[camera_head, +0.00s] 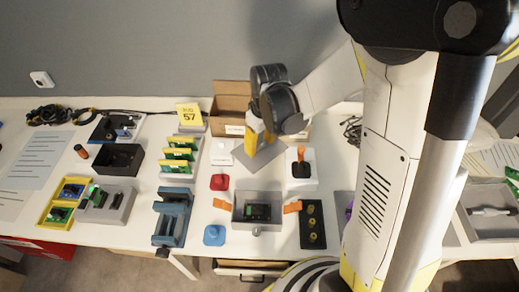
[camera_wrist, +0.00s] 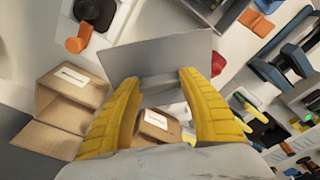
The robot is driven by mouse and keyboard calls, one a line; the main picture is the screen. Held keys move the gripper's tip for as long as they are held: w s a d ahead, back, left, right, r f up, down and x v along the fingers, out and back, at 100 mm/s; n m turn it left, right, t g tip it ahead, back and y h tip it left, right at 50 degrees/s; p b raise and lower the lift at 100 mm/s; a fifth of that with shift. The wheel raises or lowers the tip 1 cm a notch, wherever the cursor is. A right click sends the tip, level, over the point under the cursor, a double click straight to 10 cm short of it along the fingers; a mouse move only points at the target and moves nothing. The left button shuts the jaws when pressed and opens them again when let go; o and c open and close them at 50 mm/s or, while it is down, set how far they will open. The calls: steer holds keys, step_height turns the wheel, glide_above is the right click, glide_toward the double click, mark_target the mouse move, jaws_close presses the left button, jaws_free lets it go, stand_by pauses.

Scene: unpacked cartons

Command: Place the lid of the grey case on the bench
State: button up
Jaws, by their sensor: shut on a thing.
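The grey lid is a flat plate (camera_head: 258,155) behind the open grey case (camera_head: 240,214), over the white bench (camera_head: 130,232). My gripper (camera_head: 256,137) points down at it with its yellow fingers. In the wrist view the fingers (camera_wrist: 160,82) are shut on the lid (camera_wrist: 165,52), which spans the gap and reaches past both fingertips. I cannot tell whether the lid touches the bench or hangs just above it. The grey case stands uncovered, with a dark and green board inside. Its edge shows at the top of the wrist view (camera_wrist: 212,14).
An open cardboard carton (camera_head: 231,100) stands behind my gripper. A white block with an orange and black part (camera_head: 302,170) is to the right. Green and yellow items (camera_head: 179,155), a red piece (camera_head: 220,181) and a blue rack (camera_head: 172,216) lie left. Little bench is free around the lid.

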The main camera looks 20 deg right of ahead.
steer(key=shift+f, duration=0.7)
steer(key=shift+f+b, duration=0.55)
steer(key=shift+b, duration=0.05)
steer(key=shift+f, duration=0.1)
steer(key=o, duration=1.2)
